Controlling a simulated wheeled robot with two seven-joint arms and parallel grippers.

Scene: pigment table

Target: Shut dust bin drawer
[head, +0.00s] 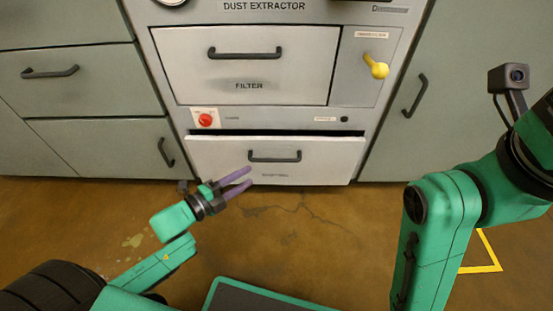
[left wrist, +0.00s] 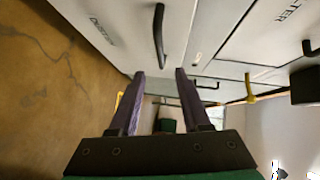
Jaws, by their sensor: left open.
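The dust bin drawer (head: 330,160) is the lowest drawer of the grey dust extractor cabinet. It stands out a little, with a dark gap along its top edge. Its dark bar handle (head: 275,156) is centred on the front. In the left wrist view the drawer front (left wrist: 92,22) and its handle (left wrist: 160,38) show at the top. My left gripper (head: 250,176) is open and empty, its two purple fingers pointing right in front of the drawer's lower left part. It also shows in the left wrist view (left wrist: 159,74). I cannot tell whether it touches the drawer. My right gripper is out of view.
Above are the FILTER drawer (head: 290,75), a red knob (head: 206,120) and a yellow lever (head: 376,67). Grey cabinets (head: 75,90) flank the extractor. The brown floor (head: 320,220) before the drawer is clear, with yellow tape (head: 482,268) at the right.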

